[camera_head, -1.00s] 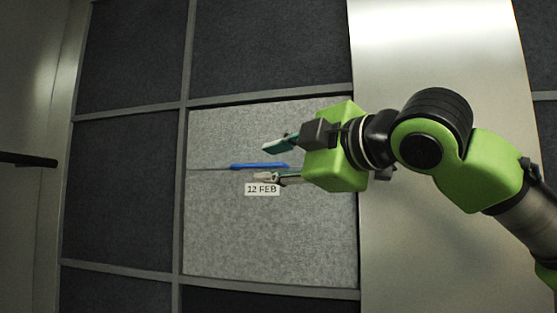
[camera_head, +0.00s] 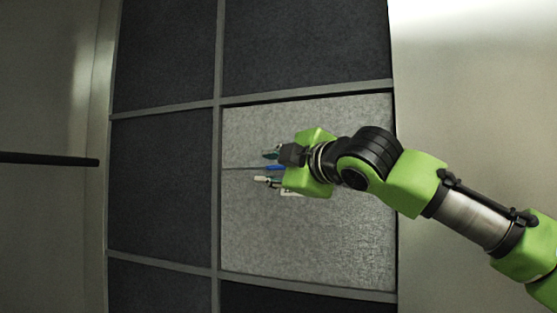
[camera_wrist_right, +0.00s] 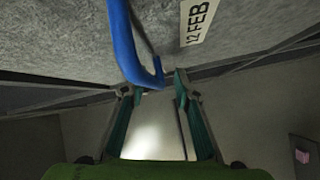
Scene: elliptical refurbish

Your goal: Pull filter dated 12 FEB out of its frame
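The light grey filter (camera_head: 310,240) sits in the dark grid frame (camera_head: 216,200). Its date label (camera_wrist_right: 198,20) reads 12 FEB in the right wrist view; in the head view my gripper mostly covers it. A blue handle (camera_head: 276,168) stands on the filter face, and its bent end shows in the wrist view (camera_wrist_right: 150,78). My right gripper (camera_head: 268,168) is open at the filter face, with one finger on each side of the handle in the head view. Gaps show between the fingers and the handle in the wrist view. My left gripper is out of view.
Dark filters (camera_head: 160,180) fill the neighbouring cells of the frame. A pale smooth wall panel (camera_head: 470,110) lies to the right and a grey wall (camera_head: 50,90) to the left. A thin black bar (camera_head: 50,159) juts in from the left edge.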

